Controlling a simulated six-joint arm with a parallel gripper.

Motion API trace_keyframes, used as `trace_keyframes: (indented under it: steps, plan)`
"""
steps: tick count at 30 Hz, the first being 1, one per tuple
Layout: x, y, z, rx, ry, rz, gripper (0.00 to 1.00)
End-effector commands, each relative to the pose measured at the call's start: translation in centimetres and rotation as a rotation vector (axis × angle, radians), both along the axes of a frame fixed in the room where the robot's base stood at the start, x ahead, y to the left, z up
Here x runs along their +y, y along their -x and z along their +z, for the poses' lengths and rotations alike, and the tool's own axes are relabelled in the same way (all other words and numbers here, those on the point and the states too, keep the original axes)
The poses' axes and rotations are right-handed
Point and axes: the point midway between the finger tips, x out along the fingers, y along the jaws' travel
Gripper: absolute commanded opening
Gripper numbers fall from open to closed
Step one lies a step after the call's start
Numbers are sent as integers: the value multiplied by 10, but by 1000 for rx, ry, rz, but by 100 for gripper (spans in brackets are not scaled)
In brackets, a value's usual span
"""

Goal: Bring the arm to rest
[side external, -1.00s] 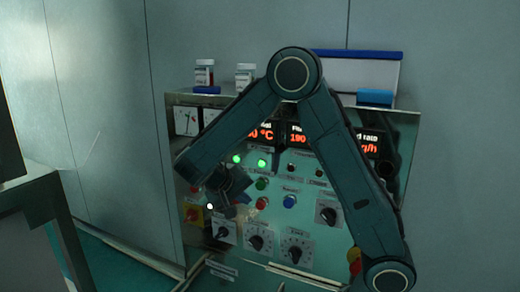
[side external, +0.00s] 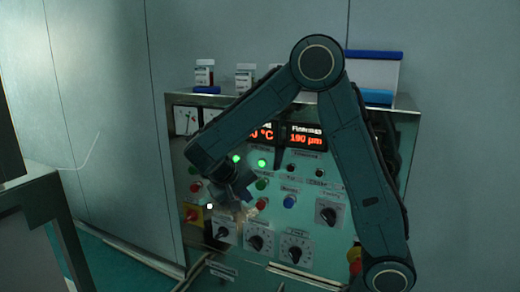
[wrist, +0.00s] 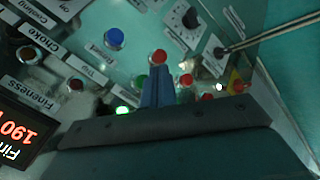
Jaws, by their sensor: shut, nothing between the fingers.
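My gripper (side external: 243,208) is in front of the control panel (side external: 330,240), at its lower left part. In the wrist view my gripper (wrist: 157,72) has its two blue-grey fingers together, with nothing between them. The fingertips appear close to a red button (wrist: 158,57); I cannot tell whether they touch it. My arm is bent, with its elbow high in front of the panel's top edge, and it hides part of the displays.
The panel carries lit green lamps (side external: 261,162), a blue button (side external: 290,201), several dark knobs (side external: 296,250) and a red display (side external: 306,140) reading 190 µm. Small jars (side external: 204,75) and a blue-lidded white box (side external: 372,72) stand on top. A dark machine edge (side external: 30,195) is at left.

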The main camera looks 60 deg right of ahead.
Motion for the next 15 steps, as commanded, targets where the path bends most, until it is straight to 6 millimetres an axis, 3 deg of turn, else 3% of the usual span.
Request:
trace_keyframes:
  steps: [15]
  plan:
    - [34,45,48,-124,-268,212,0]
